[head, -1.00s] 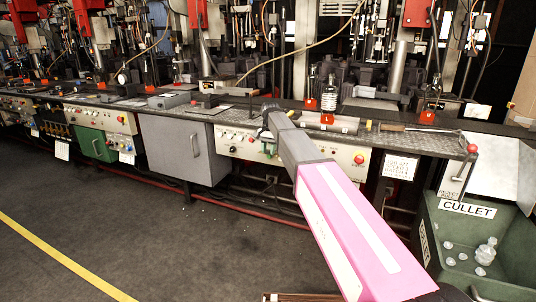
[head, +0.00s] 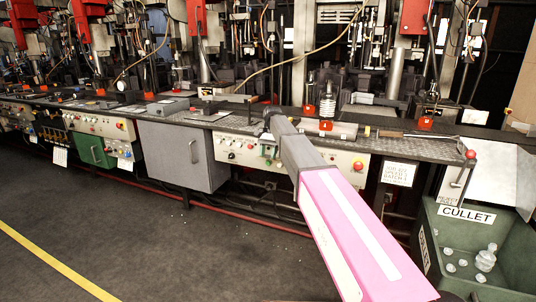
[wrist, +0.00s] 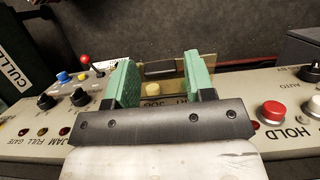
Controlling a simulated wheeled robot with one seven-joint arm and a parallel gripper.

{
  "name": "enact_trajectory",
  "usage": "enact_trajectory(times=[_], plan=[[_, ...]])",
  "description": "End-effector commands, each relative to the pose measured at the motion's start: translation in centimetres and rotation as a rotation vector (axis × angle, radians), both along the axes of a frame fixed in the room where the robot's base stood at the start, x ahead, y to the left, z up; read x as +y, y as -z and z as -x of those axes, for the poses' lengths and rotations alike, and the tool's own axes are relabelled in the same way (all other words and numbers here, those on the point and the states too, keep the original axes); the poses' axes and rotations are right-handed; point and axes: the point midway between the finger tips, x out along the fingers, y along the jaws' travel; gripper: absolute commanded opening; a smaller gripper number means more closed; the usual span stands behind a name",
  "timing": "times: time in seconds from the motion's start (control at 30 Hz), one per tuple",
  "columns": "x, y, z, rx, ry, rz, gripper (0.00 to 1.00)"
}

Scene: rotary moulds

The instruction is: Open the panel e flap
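A yellowish, see-through flap (wrist: 179,78) on a pale control panel (wrist: 235,103) shows between my fingers in the wrist view. I take it for the panel e flap; no letter e is readable. A dark bar (wrist: 158,69) crosses it, and a cream knob (wrist: 151,89) and partly hidden lettering lie by it. The flap looks shut, though its tilt is hard to tell. My gripper (wrist: 160,80) is open, its green fingers on either side of the flap with nothing held. In the head view my gripper (head: 267,148) is at the panel (head: 235,150), its fingertips partly hidden by my arm.
A red HOLD button (wrist: 272,112) and black knobs flank my fingers. A red-tipped lever (wrist: 87,63) stands to the left. In the head view, a grey cabinet (head: 178,155) is left of the panel and a green CULLET bin (head: 510,237) is right. The floor (head: 130,220) in front is clear.

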Motion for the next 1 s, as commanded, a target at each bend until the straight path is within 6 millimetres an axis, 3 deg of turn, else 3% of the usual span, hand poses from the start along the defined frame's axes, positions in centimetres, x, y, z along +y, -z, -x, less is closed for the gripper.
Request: enact_trajectory(times=[0.43,0.8,1.0], plan=[[-0.1,-1.0,-0.3,-0.002,-0.001,0.0,0.6],[-0.7,-7.2,-2.3,-0.002,-0.001,0.0,0.6],[-1.0,-9.6,-2.9,-0.001,-0.001,-0.001,0.6]])
